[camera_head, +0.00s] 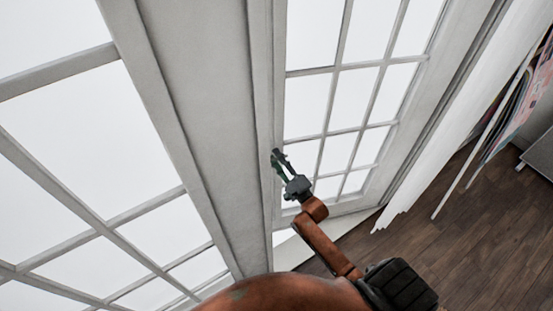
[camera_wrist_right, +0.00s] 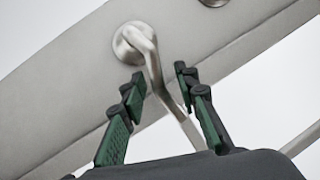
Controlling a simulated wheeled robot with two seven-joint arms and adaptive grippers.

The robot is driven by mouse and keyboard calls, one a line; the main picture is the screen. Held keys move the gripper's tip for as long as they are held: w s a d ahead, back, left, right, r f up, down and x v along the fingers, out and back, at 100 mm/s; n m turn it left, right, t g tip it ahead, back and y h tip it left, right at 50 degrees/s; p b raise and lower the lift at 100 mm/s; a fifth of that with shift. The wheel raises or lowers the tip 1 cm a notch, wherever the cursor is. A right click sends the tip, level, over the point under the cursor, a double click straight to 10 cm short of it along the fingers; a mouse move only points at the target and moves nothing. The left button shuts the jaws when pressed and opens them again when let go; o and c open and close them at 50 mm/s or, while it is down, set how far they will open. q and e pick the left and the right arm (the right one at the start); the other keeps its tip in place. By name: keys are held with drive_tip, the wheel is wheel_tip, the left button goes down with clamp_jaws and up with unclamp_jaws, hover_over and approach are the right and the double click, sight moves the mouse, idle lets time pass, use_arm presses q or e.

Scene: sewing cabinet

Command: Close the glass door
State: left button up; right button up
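The glass door (camera_head: 335,69) has a pale frame and a grid of bars, and stands right of a wide pale post in the head view. I cannot tell how far open it stands. In the right wrist view, a metal lever handle (camera_wrist_right: 150,48) sits on a round rose on a pale rail. My right gripper (camera_head: 280,158) is at the door's left edge in the head view. In the right wrist view, the right gripper (camera_wrist_right: 159,73) is open, one finger on each side of the lever. Contact with the lever is not clear. My left gripper is not in view.
A wide pale post (camera_head: 200,95) and another large gridded pane (camera_head: 70,70) fill the left. White vertical blinds (camera_head: 465,110) hang to the right. The dark wood floor (camera_head: 480,245) is clear at lower right. A round metal fitting (camera_wrist_right: 214,2) sits near the handle.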

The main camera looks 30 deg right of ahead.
drive_tip(key=shift+c, duration=0.3)
clamp_jaws()
idle(0.3)
